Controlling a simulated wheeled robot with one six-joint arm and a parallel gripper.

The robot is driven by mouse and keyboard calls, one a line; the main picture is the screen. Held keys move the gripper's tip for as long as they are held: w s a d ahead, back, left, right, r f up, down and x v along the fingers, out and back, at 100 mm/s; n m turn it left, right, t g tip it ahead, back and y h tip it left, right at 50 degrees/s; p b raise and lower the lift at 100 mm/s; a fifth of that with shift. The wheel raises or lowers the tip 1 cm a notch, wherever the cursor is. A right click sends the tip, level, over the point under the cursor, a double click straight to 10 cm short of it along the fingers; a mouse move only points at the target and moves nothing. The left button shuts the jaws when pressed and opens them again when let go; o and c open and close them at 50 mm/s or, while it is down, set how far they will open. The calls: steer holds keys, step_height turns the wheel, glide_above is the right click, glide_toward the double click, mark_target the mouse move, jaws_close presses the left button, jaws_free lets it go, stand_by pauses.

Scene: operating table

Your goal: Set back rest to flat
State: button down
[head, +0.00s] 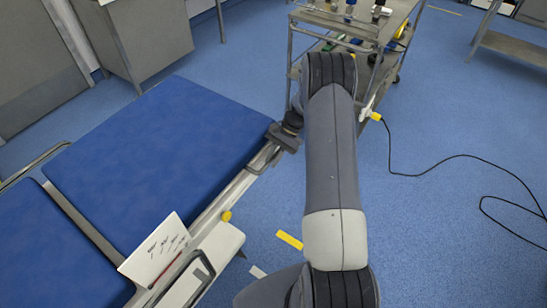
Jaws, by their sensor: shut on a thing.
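The operating table's back rest (165,155) is the wide blue padded section in the middle left of the head view. A gap separates it from another blue section (62,262) at the lower left. The back rest looks close to level with that section, but I cannot tell its exact angle. My gripper (276,140) is at the right corner of the back rest, shut on its edge by the side rail. The arm hides part of the gripper, and the fingertips are hard to make out.
A white card (155,250) with writing stands at the table's near side. A metal cart (340,28) with items stands behind my arm. A black cable (440,160) lies on the blue floor at right. Grey cabinets (150,40) stand at the back left.

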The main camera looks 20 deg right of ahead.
steer(key=shift+s+f, duration=0.2)
steer(key=shift+f, duration=0.25)
steer(key=c, duration=1.7)
jaws_free()
steer(key=shift+w, duration=0.1)
steer(key=o, duration=0.3)
steer(key=shift+r, duration=0.1)
steer(key=shift+w, duration=0.1)
steer(key=s+a+r+t+h+p, duration=0.1)
steer(key=a+r+p, duration=0.1)
steer(key=r+p, duration=0.3)
steer(key=s+a+r+t+h+p, duration=0.1)
steer(key=r+p, duration=0.3)
steer(key=r, duration=1)
steer(key=s+a+r+t+h+p, duration=0.1)
steer(key=s+a+r+h+p, duration=0.2)
steer(key=r, duration=0.7)
steer(key=shift+s+a+n+t+p, duration=0.25)
steer(key=shift+a+p, duration=0.3)
steer(key=shift+p, duration=0.8)
